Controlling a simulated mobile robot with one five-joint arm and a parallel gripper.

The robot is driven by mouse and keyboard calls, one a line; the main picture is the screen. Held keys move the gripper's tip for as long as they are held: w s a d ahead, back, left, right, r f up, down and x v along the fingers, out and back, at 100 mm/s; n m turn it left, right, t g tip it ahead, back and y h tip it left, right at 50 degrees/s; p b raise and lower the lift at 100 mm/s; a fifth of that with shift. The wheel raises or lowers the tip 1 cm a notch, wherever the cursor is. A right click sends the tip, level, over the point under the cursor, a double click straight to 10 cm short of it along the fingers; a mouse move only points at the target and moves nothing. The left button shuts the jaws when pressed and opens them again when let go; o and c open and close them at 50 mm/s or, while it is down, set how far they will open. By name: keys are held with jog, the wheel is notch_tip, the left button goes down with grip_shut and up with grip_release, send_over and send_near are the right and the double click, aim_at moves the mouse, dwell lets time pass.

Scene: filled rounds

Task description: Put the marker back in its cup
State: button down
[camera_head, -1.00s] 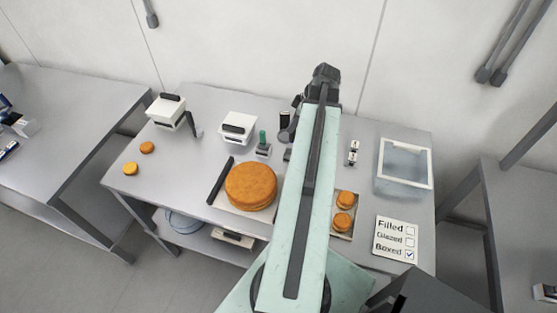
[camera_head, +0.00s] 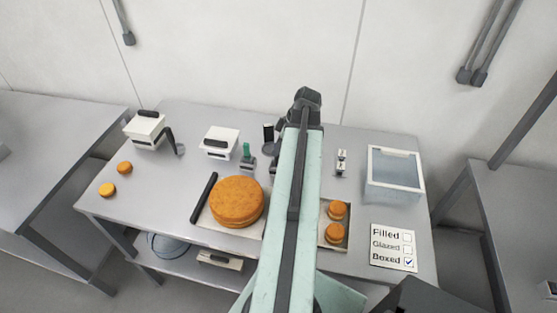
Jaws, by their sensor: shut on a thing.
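My arm reaches up over the table and hides much of its middle. My gripper (camera_head: 276,167) shows only as a small dark part at the left edge of the arm. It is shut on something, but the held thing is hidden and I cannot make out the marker. A small black upright thing (camera_head: 268,132) stands at the back, left of the arm's end, above a dark round shape. I cannot tell whether this is the cup. A white card (camera_head: 392,247) at the front right reads Filled, Glazed, Boxed, with a tick only beside Boxed.
A large orange-brown round (camera_head: 237,200) lies left of the arm, two small ones (camera_head: 336,221) right of it. A clear white-rimmed box (camera_head: 395,178), white containers (camera_head: 219,141) and a green-topped item (camera_head: 247,154) stand around.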

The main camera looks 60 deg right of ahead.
notch_tip(320, 180, down, 4)
jog(key=b, duration=0.3)
jog(key=shift+b, duration=0.35)
jog(key=shift+r, duration=0.25)
jog(key=shift+f, duration=0.2)
jog(key=c, duration=1.3)
grip_release()
jog(key=shift+o, duration=0.2)
jog(key=shift+r+p, duration=0.5)
jog(key=shift+p, duration=0.05)
jog(key=p+v, duration=1)
jog(key=v, duration=0.1)
jog(key=shift+s+r, duration=0.2)
